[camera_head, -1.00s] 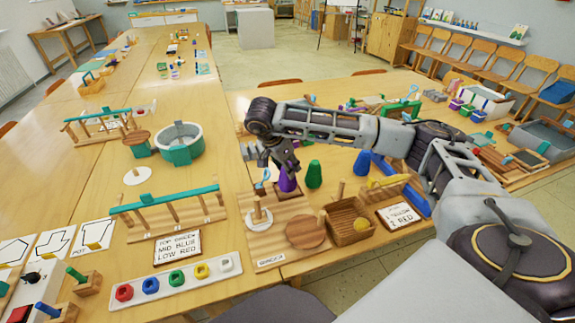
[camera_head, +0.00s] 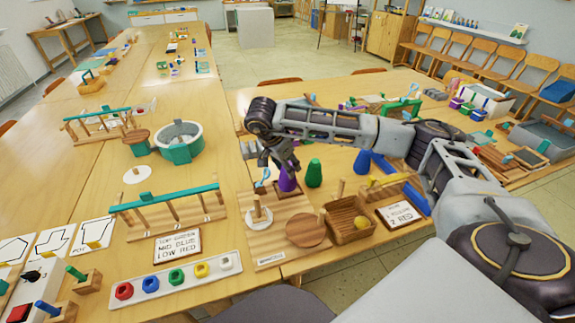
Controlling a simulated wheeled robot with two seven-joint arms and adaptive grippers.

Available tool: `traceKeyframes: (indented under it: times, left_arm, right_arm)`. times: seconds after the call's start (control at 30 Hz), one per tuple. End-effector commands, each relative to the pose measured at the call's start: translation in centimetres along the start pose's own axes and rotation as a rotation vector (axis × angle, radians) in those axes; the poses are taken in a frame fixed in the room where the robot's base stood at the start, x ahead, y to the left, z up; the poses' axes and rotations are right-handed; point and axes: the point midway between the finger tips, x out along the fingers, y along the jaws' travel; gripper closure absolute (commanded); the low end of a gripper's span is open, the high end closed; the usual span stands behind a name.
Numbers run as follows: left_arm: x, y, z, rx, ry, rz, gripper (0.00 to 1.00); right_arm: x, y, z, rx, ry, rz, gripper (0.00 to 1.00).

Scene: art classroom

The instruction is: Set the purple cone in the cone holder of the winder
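The purple cone (camera_head: 287,181) is upright at the back right of the wooden winder board (camera_head: 268,258), over or on a small dark block (camera_head: 297,191) that may be the cone holder. I cannot tell whether the cone touches it. My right gripper (camera_head: 279,166) is directly above the cone, pointing down, with its fingers beside and above the cone's tip. The view is too small to tell whether they grip it. The winder also has a white disc with a wooden post (camera_head: 258,213) and a round wooden disc (camera_head: 305,230). My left gripper is out of view.
A green cone (camera_head: 314,173) and a blue cone (camera_head: 362,163) stand right of the purple one. A wicker basket (camera_head: 347,232) with a yellow ball sits right of the winder. A teal-topped rack (camera_head: 165,200) and a round tub (camera_head: 180,142) stand to the left.

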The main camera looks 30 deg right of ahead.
Motion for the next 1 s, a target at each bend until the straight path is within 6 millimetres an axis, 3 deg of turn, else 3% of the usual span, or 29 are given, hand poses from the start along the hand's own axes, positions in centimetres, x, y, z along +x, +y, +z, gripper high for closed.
traceKeyframes:
  times: [1.0]
  left_arm:
    - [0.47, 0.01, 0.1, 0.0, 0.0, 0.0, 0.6]
  right_arm:
    - [0.76, 0.0, 0.32, 0.0, 0.0, 0.0, 1.0]
